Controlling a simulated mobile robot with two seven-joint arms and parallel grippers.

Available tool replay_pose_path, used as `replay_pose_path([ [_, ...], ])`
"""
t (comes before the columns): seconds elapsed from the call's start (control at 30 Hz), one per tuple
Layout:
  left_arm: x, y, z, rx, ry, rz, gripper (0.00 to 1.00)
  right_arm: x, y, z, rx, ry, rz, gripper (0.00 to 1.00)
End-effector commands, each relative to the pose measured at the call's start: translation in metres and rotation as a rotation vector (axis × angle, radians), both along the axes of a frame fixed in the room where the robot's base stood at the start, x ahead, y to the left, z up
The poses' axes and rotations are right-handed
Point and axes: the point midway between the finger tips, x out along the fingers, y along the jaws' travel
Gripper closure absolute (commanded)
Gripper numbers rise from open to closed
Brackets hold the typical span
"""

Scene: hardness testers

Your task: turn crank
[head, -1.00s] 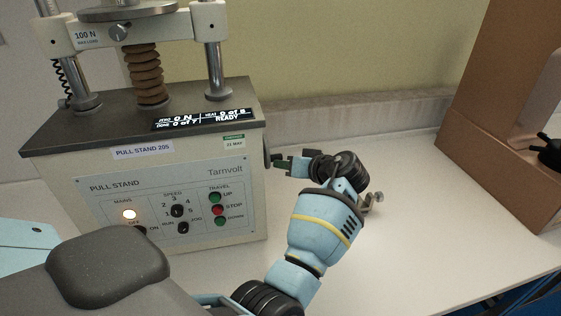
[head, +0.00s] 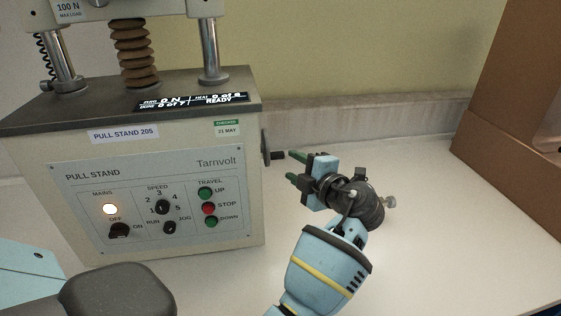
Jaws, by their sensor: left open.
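The pull stand (head: 170,140) is a white bench machine with a dark top, on the left of the head view. On its right side wall is a small dark crank (head: 266,147), with a short dark handle (head: 278,155) sticking out to the right. My left gripper (head: 291,165) is just right of the handle, its two green-tipped fingers apart and pointing left at the machine. The fingers look empty, and a small gap to the handle seems to show. My right gripper is not in view.
The front panel has a lit mains lamp (head: 110,209), knobs and travel buttons (head: 208,208). The display (head: 192,101) reads READY. A brown cardboard box (head: 507,110) stands at the right. The white bench (head: 440,230) between is clear.

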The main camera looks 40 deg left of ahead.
Motion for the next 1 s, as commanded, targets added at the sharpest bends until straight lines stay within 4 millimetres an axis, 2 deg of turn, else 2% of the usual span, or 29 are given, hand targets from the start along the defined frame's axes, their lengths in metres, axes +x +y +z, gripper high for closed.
replay_pose_path([
  [0.1, -0.002, -0.002, 0.000, -0.018, -0.120, 0.013, 0.60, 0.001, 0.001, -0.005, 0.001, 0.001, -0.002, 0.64],
  [0.2, -0.002, -0.003, 0.002, -0.027, -0.168, 0.017, 0.60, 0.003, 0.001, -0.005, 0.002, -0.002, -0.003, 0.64],
  [0.47, -0.001, 0.001, 0.003, -0.028, -0.179, 0.018, 0.60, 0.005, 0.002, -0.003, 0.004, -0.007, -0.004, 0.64],
  [1.0, 0.020, 0.065, -0.004, -0.027, -0.176, 0.017, 0.60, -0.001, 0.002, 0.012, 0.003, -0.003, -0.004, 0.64],
])
